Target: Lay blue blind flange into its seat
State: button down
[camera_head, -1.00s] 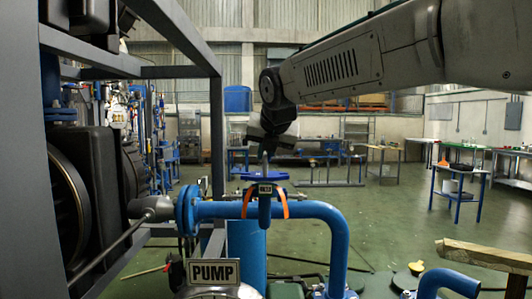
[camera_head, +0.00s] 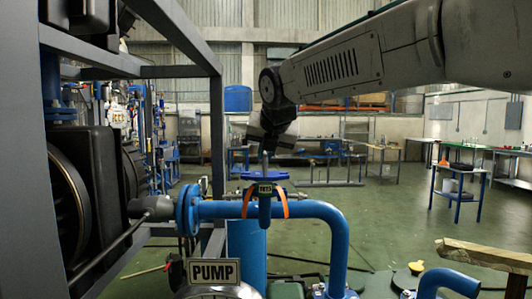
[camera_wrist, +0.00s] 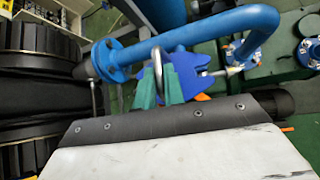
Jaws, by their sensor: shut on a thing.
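The blue blind flange (camera_head: 264,176) is a darker blue plate over the top of the short upright branch of the blue pipe, which carries a small label (camera_head: 265,189) and orange strips at both sides. My gripper (camera_head: 265,155) is right above the plate, pointing down. In the wrist view, the green fingertips (camera_wrist: 160,88) are shut on the upright metal loop handle (camera_wrist: 158,72), with the notched dark blue flange (camera_wrist: 188,58) around and behind it. The seat face is hidden under the plate, so I cannot tell whether they touch.
A grey frame (camera_head: 217,140) and dark machinery (camera_head: 88,190) stand at the left. The blue pipe (camera_head: 325,212) bends down right of the branch. A PUMP sign (camera_head: 213,271) is below, and a wooden beam (camera_head: 485,254) lies at lower right. The floor behind is mostly open.

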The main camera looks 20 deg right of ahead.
jog(key=shift+f, duration=0.8)
jog(key=c, duration=1.4)
grip_release()
jog(key=v, duration=0.7)
jog(key=shift+s+r, duration=0.3)
jog(key=shift+s, duration=0.05)
